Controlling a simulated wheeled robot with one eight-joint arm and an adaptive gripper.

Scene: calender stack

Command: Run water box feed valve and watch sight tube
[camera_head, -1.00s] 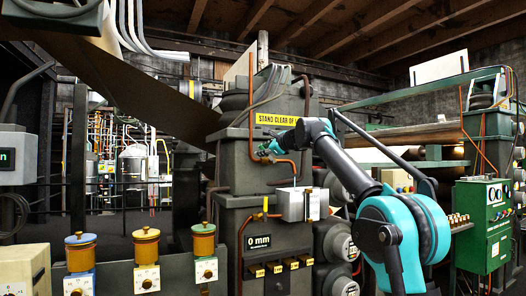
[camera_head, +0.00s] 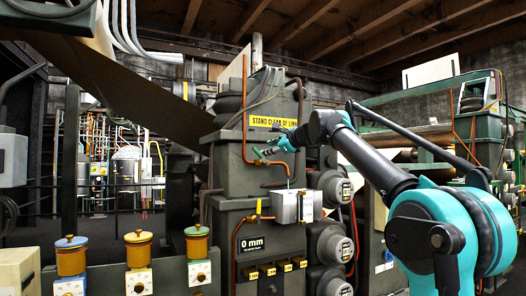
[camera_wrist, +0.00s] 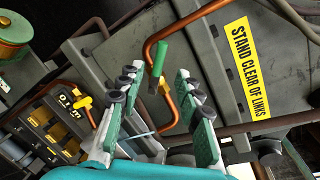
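My gripper (camera_head: 268,153) is in front of the grey machine column, below its yellow sign. In the wrist view its two fingers (camera_wrist: 158,88) stand apart, open and empty. A green handle (camera_wrist: 158,58) on a copper pipe shows between and beyond the fingertips; contact cannot be told. A yellow valve handle (camera_head: 259,210) sits on another copper pipe lower down, and it shows left of the fingers in the wrist view (camera_wrist: 83,101). A thin pale-blue tube (camera_head: 289,184), perhaps the sight tube, rises from a metal box (camera_head: 292,207). A display (camera_head: 253,244) reads 0 mm.
Round gauges (camera_head: 333,190) stick out right of the column. Several dial boxes with round-topped pots (camera_head: 138,249) stand at front left. Copper pipes run close around my gripper.

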